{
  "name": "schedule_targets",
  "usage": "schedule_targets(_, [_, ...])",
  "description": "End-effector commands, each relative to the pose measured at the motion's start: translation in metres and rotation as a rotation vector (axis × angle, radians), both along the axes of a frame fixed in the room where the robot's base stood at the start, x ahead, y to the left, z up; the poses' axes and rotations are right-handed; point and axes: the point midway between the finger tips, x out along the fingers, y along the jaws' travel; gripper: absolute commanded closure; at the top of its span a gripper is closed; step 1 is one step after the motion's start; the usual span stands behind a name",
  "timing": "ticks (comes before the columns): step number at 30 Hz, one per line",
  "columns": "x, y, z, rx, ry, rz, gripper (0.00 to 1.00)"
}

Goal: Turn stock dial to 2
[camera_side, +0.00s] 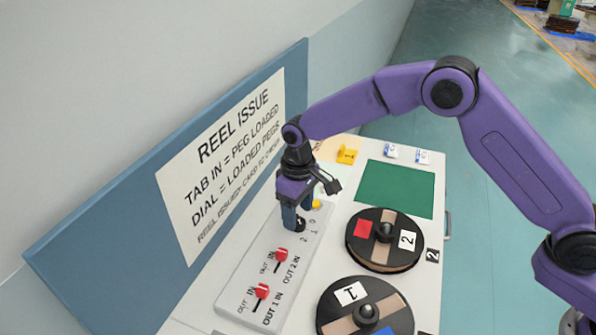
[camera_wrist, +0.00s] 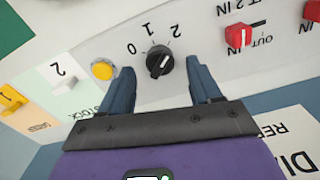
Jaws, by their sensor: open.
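The stock dial (camera_wrist: 159,61) is a round black knob with a white line, on the pale panel beside the marks 0, 1 and 2. Its white line is slanted, and I cannot tell for sure which mark it points to. My gripper (camera_wrist: 160,70) is open, with one dark blue finger on each side of the dial and visible gaps between. In the side view my gripper (camera_side: 296,215) points down over the panel's far end, and the dial (camera_side: 299,225) is partly hidden by the fingers.
A yellow button (camera_wrist: 102,70) sits close beside one finger. Two red switches (camera_side: 280,255) (camera_side: 262,292) are on the panel (camera_side: 232,293). Reel 2 (camera_side: 408,240) and reel 1 (camera_side: 350,293) lie beside it. A green mat (camera_side: 397,188) and a sign board (camera_side: 110,235) are nearby.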

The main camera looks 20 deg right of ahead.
Motion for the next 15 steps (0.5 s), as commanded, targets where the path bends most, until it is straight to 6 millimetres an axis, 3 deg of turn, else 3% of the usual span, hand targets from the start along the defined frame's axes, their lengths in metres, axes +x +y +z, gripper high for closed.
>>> schedule_targets(15, [0.001,0.001,0.11,0.003,-0.005,0.0,0.37])
